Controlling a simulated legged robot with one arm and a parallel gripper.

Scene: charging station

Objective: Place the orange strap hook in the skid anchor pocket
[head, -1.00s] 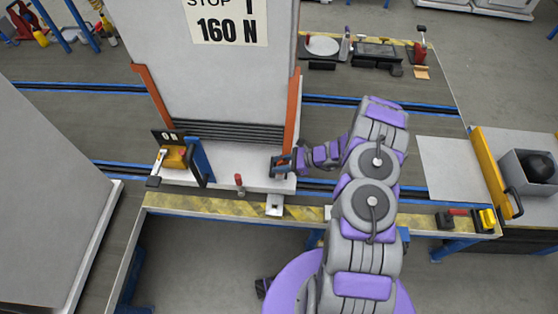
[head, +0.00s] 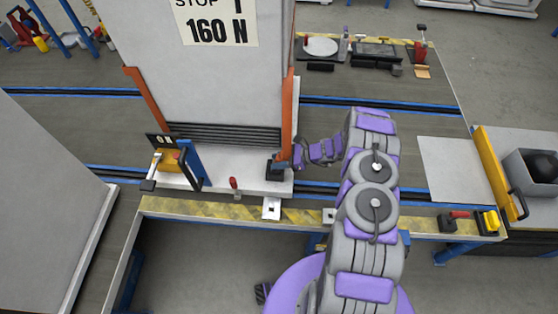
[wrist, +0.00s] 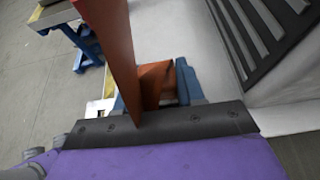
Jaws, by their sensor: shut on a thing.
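The orange strap (head: 289,110) runs down the right front edge of the grey cabinet to my gripper (head: 284,164). In the wrist view the strap (wrist: 110,45) comes down from the top and the orange hook (wrist: 158,85) sits between the blue fingertips of my gripper (wrist: 155,92), which is shut on it. A dark block (head: 275,170), perhaps the anchor pocket, stands at the right front corner of the white skid (head: 210,184). The gripper is just right of this block. I cannot tell whether the hook touches it or is inside it.
A bracket (head: 271,208) is on the striped table edge (head: 205,206). A tray (head: 530,178) lies far right.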

